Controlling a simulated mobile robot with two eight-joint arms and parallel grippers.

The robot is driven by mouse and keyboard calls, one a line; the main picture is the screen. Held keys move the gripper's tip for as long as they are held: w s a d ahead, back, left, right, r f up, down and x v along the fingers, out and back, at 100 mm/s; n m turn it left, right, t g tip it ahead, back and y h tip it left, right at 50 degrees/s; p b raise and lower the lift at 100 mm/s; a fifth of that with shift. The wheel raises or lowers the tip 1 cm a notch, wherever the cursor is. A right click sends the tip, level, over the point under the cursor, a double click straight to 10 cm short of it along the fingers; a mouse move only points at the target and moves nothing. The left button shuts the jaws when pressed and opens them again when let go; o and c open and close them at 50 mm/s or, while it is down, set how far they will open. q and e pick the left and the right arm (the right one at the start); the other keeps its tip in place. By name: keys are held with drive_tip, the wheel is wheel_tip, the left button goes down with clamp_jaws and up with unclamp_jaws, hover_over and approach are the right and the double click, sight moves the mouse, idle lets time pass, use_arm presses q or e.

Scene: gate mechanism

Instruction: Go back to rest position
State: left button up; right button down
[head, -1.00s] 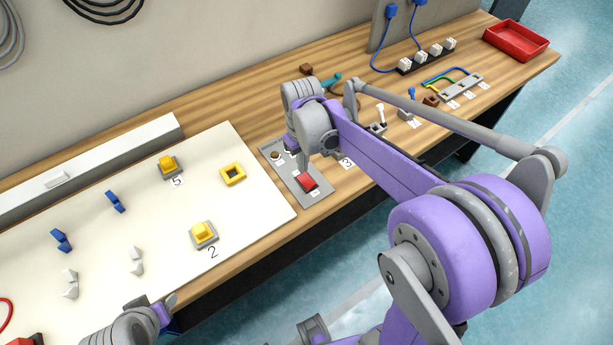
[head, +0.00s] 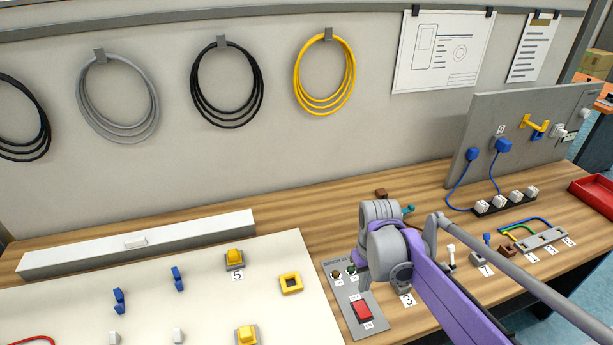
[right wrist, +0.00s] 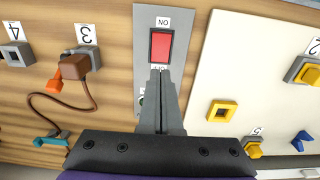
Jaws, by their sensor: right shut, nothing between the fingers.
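My right gripper (right wrist: 162,76) is shut and empty. In the right wrist view its fingertips lie at the lower edge of a red rocker switch (right wrist: 161,46) in that picture; I cannot tell whether they touch it. In the head view my right wrist hangs beside the grey switch panel (head: 345,291), and the arm hides the fingers. The red switch (head: 362,311) is uncovered there, near the panel's front end. My left gripper is not in view.
A white board (head: 210,300) with yellow and blue parts lies left of the panel. Right of my arm are small fixtures, a power strip (head: 506,202) and a red tray (head: 594,194). In the right wrist view an orange-ended brown cable (right wrist: 62,98) lies nearby.

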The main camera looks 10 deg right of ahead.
drive_tip(key=s+a+t, duration=0.2)
drive_tip(key=s+a, duration=0.1)
drive_tip(key=s, duration=0.4)
drive_tip(key=s+a+f+m+t, duration=0.1)
drive_tip(key=s+a+t, duration=0.2)
drive_tip(key=s, duration=0.4)
drive_tip(key=shift+s+a+f+t, duration=0.25)
drive_tip(key=shift+s+a+t, duration=0.05)
drive_tip(key=shift+s+a, duration=0.1)
idle(0.5)
